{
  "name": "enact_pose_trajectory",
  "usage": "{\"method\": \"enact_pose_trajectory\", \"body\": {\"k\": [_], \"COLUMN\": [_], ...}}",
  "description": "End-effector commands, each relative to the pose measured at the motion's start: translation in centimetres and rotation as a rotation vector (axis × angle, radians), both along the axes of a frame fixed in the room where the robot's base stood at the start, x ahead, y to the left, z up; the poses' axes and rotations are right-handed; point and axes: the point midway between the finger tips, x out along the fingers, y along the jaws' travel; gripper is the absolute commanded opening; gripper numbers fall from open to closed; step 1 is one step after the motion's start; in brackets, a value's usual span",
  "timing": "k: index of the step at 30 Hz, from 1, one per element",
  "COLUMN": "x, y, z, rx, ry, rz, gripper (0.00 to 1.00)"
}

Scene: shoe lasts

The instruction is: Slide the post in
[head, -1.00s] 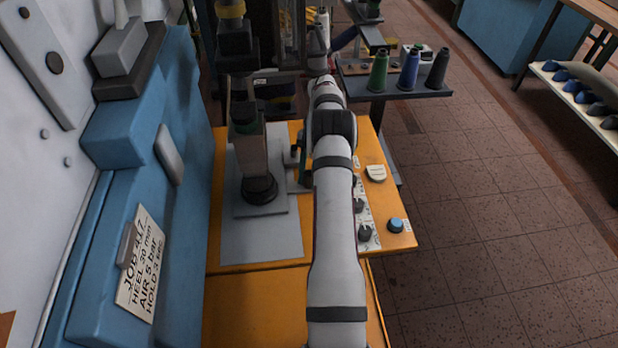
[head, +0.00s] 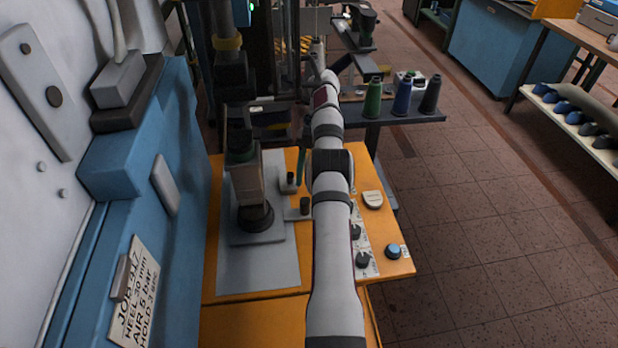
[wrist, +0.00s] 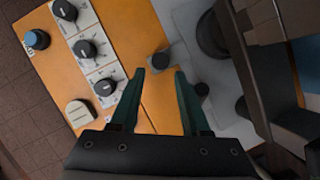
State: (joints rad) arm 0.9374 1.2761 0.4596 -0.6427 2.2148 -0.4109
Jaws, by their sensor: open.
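The post (head: 249,185) stands upright on a grey plate, with a dark round foot; its dark foot also shows at the upper right of the wrist view (wrist: 209,36). A short dark knob (head: 304,207) sits on a grey tab at the plate's right side. In the wrist view this knob (wrist: 161,60) lies just beyond and between the fingertips. My gripper (wrist: 160,72) is open, with two green fingers and nothing between them. In the head view my arm hides most of it; a thin green part shows beside the arm.
A second dark knob (head: 290,182) stands close by, near the right finger in the wrist view. The orange table (head: 255,325) carries a dial panel (head: 363,250), a blue button (head: 393,251) and a pale button (head: 372,200). The blue machine body (head: 165,270) borders the left.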

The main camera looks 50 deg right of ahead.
Motion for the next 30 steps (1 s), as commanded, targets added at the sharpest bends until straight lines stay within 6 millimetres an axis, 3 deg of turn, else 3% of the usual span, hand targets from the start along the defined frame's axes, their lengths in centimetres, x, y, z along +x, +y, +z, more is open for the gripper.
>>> {"method": "enact_pose_trajectory", "body": {"k": [6, 9, 11, 14, 18, 21, 25, 27, 30], "x": [0.0, -0.2, -0.6, -1.9, -2.9, -4.5, -8.5, -10.4, -11.8], "y": [0.0, 0.2, 0.8, 3.4, 6.5, 6.0, 5.1, 5.3, 5.7], "z": [0.0, -0.1, -0.6, -1.4, -0.3, 0.6, -0.3, -1.1, -1.8], "rx": [0.000, 0.019, 0.079, 0.290, 0.602, 0.697, 0.699, 0.682, 0.665], "ry": [0.000, -0.008, -0.038, -0.176, -0.497, -0.658, -0.708, -0.692, -0.670], "rz": [0.000, -0.006, -0.029, -0.160, -0.642, -1.105, -1.633, -1.818, -1.950], "gripper": [0.46, 0.62, 0.64, 0.64, 0.64, 0.64, 0.64, 0.64, 0.64]}}
